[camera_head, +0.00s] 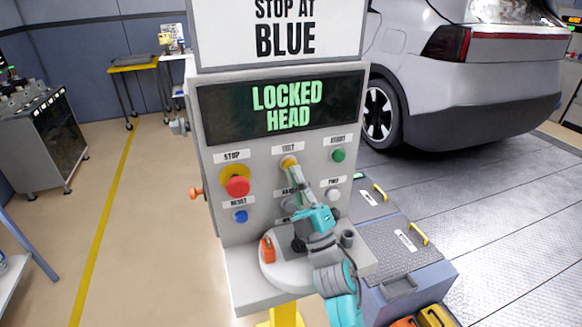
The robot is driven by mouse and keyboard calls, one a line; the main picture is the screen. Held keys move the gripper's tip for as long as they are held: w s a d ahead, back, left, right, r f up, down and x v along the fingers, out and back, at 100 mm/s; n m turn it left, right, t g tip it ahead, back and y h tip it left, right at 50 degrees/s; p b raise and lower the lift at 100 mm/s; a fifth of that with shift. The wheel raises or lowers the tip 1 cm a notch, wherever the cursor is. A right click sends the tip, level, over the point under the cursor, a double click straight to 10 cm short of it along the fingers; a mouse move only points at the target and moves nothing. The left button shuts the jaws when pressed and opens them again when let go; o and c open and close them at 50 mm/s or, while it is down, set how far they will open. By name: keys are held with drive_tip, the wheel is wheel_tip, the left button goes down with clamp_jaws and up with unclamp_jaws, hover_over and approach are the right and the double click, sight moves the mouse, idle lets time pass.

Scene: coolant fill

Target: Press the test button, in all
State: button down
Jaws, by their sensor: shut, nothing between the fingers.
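The yellow test button (288,161) is on the grey control panel (215,160), under a small label that reads TEST. My gripper (293,170) is shut with nothing in it, and its tips are at the lower edge of the test button. I cannot tell whether the tips touch it or whether it is pushed in. The display (282,107) above reads LOCKED HEAD in green letters. My arm comes up from below and partly hides the lower middle of the panel.
A red stop button (237,187), a blue button (240,216), a green button (338,155) and a white button (333,195) surround the test button. A sign (285,30) reads STOP AT BLUE. A silver car (465,80) stands behind at right.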

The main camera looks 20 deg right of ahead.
drive_tip(key=shift+w, duration=0.45)
idle(0.6)
drive_tip(key=shift+s, duration=0.9)
drive_tip(key=shift+s, duration=2.5)
